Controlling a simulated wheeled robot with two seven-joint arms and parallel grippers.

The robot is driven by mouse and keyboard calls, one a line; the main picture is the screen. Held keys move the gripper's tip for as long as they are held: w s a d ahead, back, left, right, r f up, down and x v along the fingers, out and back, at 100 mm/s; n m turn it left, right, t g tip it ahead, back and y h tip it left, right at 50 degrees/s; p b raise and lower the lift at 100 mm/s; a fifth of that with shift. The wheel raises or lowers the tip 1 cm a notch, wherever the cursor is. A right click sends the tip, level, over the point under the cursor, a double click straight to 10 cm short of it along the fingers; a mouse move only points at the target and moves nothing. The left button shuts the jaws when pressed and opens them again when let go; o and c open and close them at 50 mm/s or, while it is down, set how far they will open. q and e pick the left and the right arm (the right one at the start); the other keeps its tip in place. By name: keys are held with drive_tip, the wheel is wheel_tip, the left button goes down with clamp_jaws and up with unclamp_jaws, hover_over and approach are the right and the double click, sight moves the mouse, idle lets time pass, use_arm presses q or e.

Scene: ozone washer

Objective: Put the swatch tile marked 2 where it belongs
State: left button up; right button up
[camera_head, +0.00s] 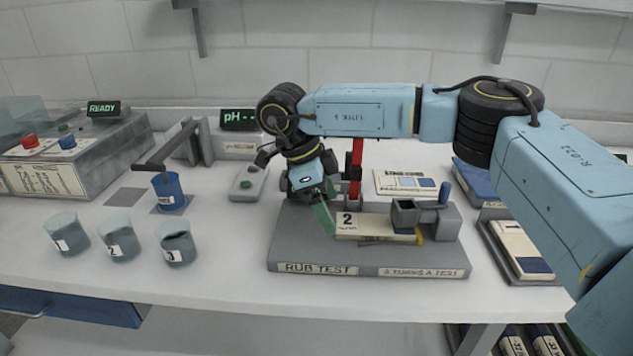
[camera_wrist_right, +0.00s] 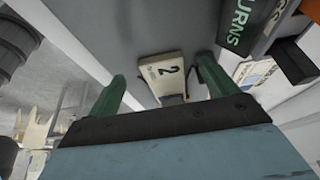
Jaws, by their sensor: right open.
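The cream swatch tile marked 2 (camera_head: 376,228) lies on the grey rub test base (camera_head: 310,252), its right end at the grey clamp block (camera_head: 437,219). My right gripper (camera_head: 328,208) is open at the tile's left, numbered end. In the right wrist view the tile (camera_wrist_right: 163,70) shows between the two green fingers (camera_wrist_right: 165,72), with the 2 facing the camera. I cannot tell whether either finger touches it. My left gripper is not in view.
A tray (camera_head: 515,250) holding a cream tile with a blue patch is at the right. Several cups, including a numbered one (camera_head: 117,238), stand at the left. A pH meter (camera_head: 238,135) is behind. The front bench strip is clear.

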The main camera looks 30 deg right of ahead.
sight(337, 222)
drive_tip(key=shift+x, duration=1.55)
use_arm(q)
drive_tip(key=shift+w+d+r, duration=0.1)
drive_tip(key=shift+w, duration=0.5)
